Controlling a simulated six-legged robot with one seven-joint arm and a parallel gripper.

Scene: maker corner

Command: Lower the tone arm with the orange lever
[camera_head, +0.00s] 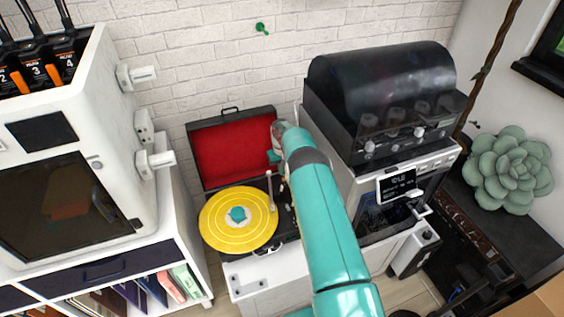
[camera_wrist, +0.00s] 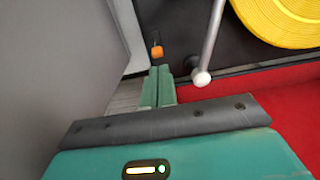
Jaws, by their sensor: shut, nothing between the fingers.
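The record player shows in the head view, with its black case (camera_head: 227,249) open and its lid lined in red (camera_head: 232,150). A yellow record (camera_head: 217,222) with a teal centre lies on it. The pale tone arm (camera_head: 270,190) is just right of the record; in the wrist view its rod (camera_wrist: 211,38) ends in a white knob and stands beside the record. The small orange lever (camera_wrist: 156,51) is just beyond the tips of my gripper (camera_wrist: 159,69). My gripper is shut and empty; whether it touches the lever I cannot tell. My arm hides the deck's right part in the head view.
A black-hooded machine (camera_head: 385,85) with a small screen stands close on the right. A white printer cabinet (camera_head: 100,110) stands on the left. The brick wall (camera_head: 220,60) is behind. In the wrist view a grey surface (camera_wrist: 55,60) fills the left side.

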